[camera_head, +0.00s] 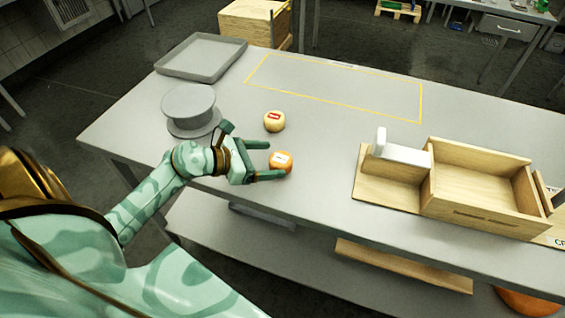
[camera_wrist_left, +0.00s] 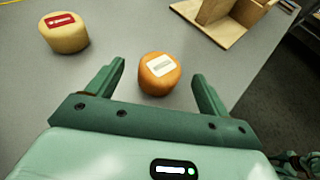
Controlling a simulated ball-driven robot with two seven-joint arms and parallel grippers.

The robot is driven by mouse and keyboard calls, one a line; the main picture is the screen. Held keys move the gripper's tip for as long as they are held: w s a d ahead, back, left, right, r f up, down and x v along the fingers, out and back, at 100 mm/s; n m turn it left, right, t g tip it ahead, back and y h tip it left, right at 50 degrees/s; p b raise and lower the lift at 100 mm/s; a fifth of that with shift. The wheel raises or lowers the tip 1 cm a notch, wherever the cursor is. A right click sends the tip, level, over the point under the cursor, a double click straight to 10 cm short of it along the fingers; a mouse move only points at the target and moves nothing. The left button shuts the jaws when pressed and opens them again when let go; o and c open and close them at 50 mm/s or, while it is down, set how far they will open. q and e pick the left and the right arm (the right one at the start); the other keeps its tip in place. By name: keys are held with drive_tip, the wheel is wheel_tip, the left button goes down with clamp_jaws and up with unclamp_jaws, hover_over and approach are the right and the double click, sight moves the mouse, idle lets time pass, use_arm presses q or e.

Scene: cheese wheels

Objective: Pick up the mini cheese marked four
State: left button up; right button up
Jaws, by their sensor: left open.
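A small orange cheese (camera_head: 281,161) with a white label sits on the grey table near its front edge. It also shows in the left wrist view (camera_wrist_left: 158,75), between and slightly beyond my fingertips. A pale yellow cheese (camera_head: 274,121) with a red label stands behind it, and at the upper left of the left wrist view (camera_wrist_left: 64,34). I cannot read the label marks. My left gripper (camera_head: 268,160) is open, its two fingers pointing at the orange cheese, one on either side, with no clear grip on it. My right gripper is not in view.
A grey round stand (camera_head: 189,105) and a grey tray (camera_head: 202,57) are on the left of the table (camera_head: 330,150). A wooden box (camera_head: 480,185) with a white-handled part stands at the right. A yellow outlined area (camera_head: 340,83) at the back is empty.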

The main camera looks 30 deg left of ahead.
sight(287, 160)
use_arm(q)
drive_tip(key=shift+w+d+f, duration=0.3)
drive_tip(key=shift+w+d, duration=0.05)
drive_tip(key=shift+w, duration=0.1)
drive_tip(key=b+x, duration=0.1)
drive_tip(key=x, duration=0.4)
drive_tip(key=shift+s+f, duration=0.1)
drive_tip(key=shift+f, duration=0.1)
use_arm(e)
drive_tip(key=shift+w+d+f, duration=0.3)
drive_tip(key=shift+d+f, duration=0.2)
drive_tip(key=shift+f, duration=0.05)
use_arm(q)
drive_tip(key=shift+s+a, duration=0.1)
drive_tip(key=shift+c, duration=0.3)
drive_tip(key=c, duration=1.1)
drive_tip(key=shift+o, duration=0.2)
drive_tip(key=shift+r, duration=0.15)
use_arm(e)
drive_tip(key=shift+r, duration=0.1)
